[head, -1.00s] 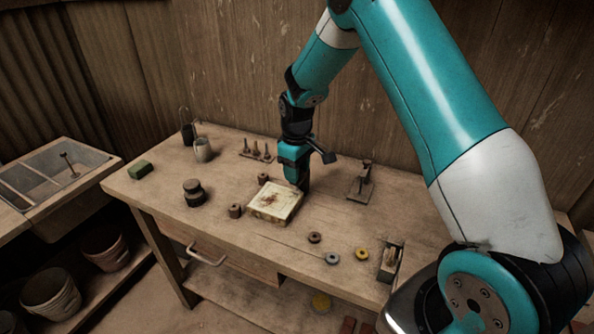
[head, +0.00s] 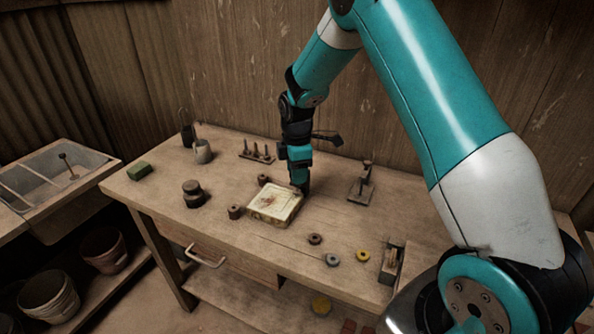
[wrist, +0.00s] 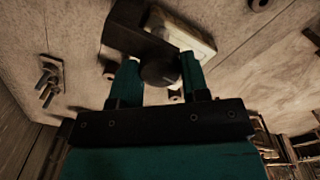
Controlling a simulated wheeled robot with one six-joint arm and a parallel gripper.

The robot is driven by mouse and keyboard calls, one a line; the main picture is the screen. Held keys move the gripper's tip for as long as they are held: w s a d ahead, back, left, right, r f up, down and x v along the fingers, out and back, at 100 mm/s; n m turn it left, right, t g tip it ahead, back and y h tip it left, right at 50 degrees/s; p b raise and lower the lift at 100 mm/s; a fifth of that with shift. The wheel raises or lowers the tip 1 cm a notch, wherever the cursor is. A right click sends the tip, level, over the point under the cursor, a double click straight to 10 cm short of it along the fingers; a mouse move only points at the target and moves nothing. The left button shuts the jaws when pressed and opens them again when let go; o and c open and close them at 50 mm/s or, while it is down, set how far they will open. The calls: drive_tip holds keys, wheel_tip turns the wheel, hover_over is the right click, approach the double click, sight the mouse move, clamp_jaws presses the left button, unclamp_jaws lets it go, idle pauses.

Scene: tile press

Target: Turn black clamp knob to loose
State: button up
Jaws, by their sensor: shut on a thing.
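The black clamp knob (wrist: 160,70) shows in the wrist view as a dark round end between the two teal fingers of my gripper (wrist: 160,78). My gripper is shut on it. A dark clamp block (wrist: 135,32) lies just beyond the knob, against the pale tile press (wrist: 195,38). In the head view the press (head: 268,205) is a cream square with a brown patch on top, on the wooden bench. My gripper (head: 303,186) points down at its back right corner and hides the knob there. No loose or tight mark can be made out.
A dark upright stand (head: 361,188) is right of my gripper. A rack of pegs (head: 257,153) is behind left. Small brown cylinders (head: 235,212) stand close to the press. Rings (head: 332,260) lie in front. The bench is clear between these things.

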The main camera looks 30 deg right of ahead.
drive_tip(key=shift+w+n, duration=0.1)
drive_tip(key=shift+n, duration=0.4)
drive_tip(key=o, duration=0.9)
wheel_tip(320, 180, up, 18)
drive_tip(key=b, duration=0.2)
drive_tip(key=shift+f+b, duration=0.25)
drive_tip(key=shift+b, duration=0.1)
drive_tip(key=s+a+m+y, duration=0.1)
drive_tip(key=s+a+m, duration=0.2)
drive_tip(key=s+a, duration=0.3)
drive_tip(key=s+a+m+y, duration=0.1)
drive_tip(key=s+a+m, duration=0.2)
drive_tip(key=s, duration=1.1)
drive_tip(key=s+a+m+y, duration=0.2)
drive_tip(key=s+a, duration=0.8)
drive_tip(key=s, duration=0.1)
drive_tip(key=shift+f+m, duration=0.2)
drive_tip(key=shift+m, duration=0.2)
